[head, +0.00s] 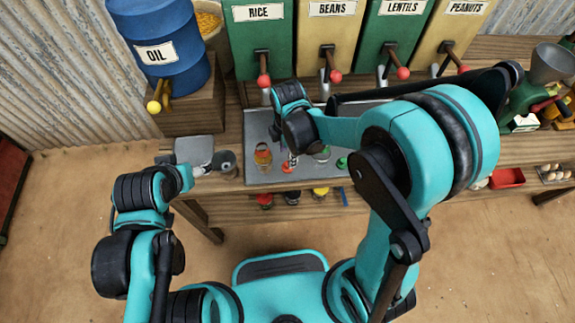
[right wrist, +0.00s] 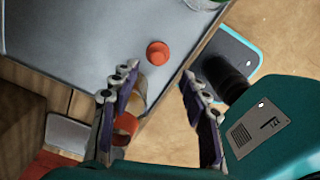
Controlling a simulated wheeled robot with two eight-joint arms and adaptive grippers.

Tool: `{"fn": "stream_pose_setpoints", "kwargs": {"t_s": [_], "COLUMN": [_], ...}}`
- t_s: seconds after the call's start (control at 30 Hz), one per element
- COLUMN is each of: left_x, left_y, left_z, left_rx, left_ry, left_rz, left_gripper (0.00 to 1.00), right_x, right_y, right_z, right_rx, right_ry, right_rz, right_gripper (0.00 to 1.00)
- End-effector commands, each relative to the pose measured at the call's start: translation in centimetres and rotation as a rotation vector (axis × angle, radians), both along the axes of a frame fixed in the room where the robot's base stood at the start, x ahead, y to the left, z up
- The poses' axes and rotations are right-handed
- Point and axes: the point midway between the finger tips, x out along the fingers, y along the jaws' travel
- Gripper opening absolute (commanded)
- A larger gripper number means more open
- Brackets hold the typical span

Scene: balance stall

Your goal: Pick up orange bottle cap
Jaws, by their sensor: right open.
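An orange cap (right wrist: 157,53) lies on the grey tray (right wrist: 75,35) near its edge in the right wrist view. It shows small and red-orange in the head view (head: 288,167). My right gripper (right wrist: 160,80) is open and empty, with its fingertips pointing toward the tray and the cap just beyond the gap between them. A glass bottle with an orange part (right wrist: 125,125) is partly hidden behind the left finger; in the head view this amber bottle (head: 263,155) stands left of the cap. My left gripper (head: 201,169) is at the tray's left; its jaws are too small to read.
A green-topped jar (head: 322,153) and a green cap (head: 341,162) are right of the orange cap. A grey cylinder (head: 226,164) stands left of the tray. Dispensers and a blue oil barrel (head: 160,45) line the back. Open floor lies in front.

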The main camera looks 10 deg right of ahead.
Motion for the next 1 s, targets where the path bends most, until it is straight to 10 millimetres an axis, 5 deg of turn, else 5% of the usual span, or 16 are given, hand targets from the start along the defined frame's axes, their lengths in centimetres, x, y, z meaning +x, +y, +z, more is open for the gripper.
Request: {"fn": "stream_pose_setpoints", "kwargs": {"t_s": [0.53, 0.8, 0.9, 1.0], "left_x": [0.0, 0.0, 0.0, 0.0], "left_y": [0.0, 0.0, 0.0, 0.0], "left_z": [-3.4, -3.3, -3.3, -3.3], "left_rx": [0.0, 0.0, 0.0, 0.0], "left_ry": [0.0, 0.0, 0.0, 0.0], "left_rz": [0.0, 0.0, 0.0, 0.0], "left_gripper": [0.7, 0.7, 0.7, 0.7], "right_x": [0.4, 0.4, 0.4, 0.4], "right_y": [0.0, 0.0, 0.0, 0.0], "right_z": [-7.0, -7.3, -7.3, -7.3], "right_rx": [0.0, 0.0, 0.0, 0.0], "right_ry": [-0.001, -0.002, -0.002, -0.002], "right_rz": [-0.002, -0.002, -0.002, -0.002], "right_gripper": [0.46, 0.46, 0.24, 0.24]}}
